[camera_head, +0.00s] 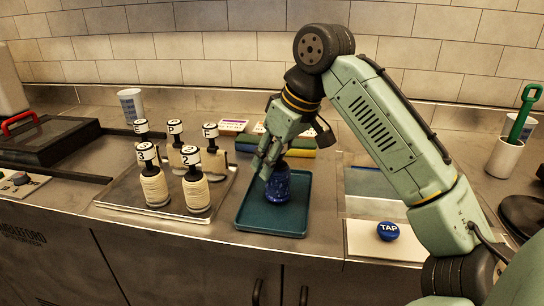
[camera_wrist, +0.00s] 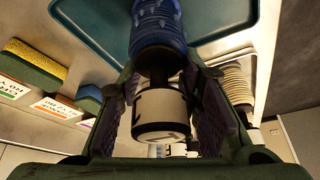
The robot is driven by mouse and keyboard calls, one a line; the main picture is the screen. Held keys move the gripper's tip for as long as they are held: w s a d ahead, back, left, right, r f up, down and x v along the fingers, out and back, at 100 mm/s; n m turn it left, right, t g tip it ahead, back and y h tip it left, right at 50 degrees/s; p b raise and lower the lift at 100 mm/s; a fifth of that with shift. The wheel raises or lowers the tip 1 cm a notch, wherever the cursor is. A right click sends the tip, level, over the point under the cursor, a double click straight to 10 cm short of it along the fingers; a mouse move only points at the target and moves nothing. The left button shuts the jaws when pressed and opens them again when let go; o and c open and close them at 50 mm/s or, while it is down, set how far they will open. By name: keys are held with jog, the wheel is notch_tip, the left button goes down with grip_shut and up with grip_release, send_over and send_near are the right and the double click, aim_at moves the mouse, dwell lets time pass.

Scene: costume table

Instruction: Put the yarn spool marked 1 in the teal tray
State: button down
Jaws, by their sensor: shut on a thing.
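The teal tray (camera_head: 262,228) lies on the counter at the centre of the head view; its edge also shows in the wrist view (camera_wrist: 85,32). A yarn spool wound in blue (camera_head: 279,188) is upright over the tray's floor. I cannot tell whether its base touches the tray. My gripper (camera_head: 271,160) points down over the tray. In the wrist view its fingers are on both sides of the spool's white and black head (camera_wrist: 162,112), shut on it. The mark on that head is only partly seen, so I cannot read it.
A metal tray (camera_head: 165,226) left of the teal tray holds several cream spools with marked heads, including 2 (camera_head: 196,190) and 3 (camera_head: 153,185). Coloured sponges (camera_head: 247,142) stand behind. A blue TAP button (camera_head: 388,231) is at right, with a cup (camera_head: 503,158) beyond it.

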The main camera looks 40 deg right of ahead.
jog(key=shift+f, duration=0.45)
dwell(0.5)
jog(key=c, duration=1.1)
grip_release()
jog(key=shift+o, duration=0.7)
jog(key=shift+o, duration=1.4)
notch_tip(320, 180, up, 7)
jog(key=p, duration=0.6)
